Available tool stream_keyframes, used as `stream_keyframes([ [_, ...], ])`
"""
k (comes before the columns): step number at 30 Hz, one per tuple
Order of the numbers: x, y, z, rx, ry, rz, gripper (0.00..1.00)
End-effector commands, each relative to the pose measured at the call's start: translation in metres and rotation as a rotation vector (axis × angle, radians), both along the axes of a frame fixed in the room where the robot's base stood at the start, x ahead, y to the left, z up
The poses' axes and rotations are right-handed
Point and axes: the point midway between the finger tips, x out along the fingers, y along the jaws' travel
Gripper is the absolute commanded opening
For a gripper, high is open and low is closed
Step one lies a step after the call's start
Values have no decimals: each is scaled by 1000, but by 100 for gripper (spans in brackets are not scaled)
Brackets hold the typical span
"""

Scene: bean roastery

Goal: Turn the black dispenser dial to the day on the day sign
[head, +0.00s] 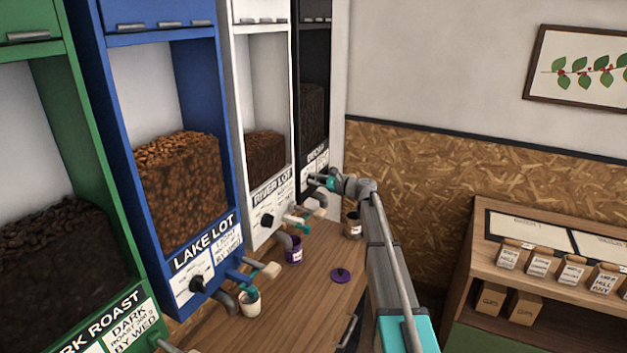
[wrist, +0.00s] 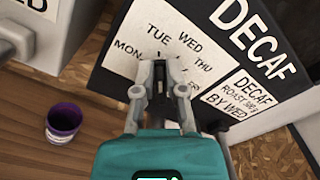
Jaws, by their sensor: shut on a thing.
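The black dispenser (head: 313,90) is the farthest in the row in the head view; the wrist view shows its DECAF front panel (wrist: 206,45). Its pale dial plate (wrist: 190,48) shows MON, TUE, WED and THU, with another label partly covered. The day sign (wrist: 247,96) to the right reads DECAF and BY WED. My gripper (wrist: 161,78) is at the middle of the dial plate, shut on the dial, which is mostly hidden by the fingers. I cannot tell where its pointer stands. In the head view my gripper (head: 322,181) reaches the lower front of the black dispenser.
White (head: 236,150), blue (head: 90,110) and green (head: 85,200) dispensers stand to the left.

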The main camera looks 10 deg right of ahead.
Motion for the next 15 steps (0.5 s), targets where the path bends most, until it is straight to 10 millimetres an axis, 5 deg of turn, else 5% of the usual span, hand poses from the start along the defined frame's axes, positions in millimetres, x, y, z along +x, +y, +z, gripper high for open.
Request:
stream_keyframes([
  [14, 5, 0, 2, -11, -24, -6, 0],
  [15, 5, 0, 2, -11, -24, -6, 17],
])
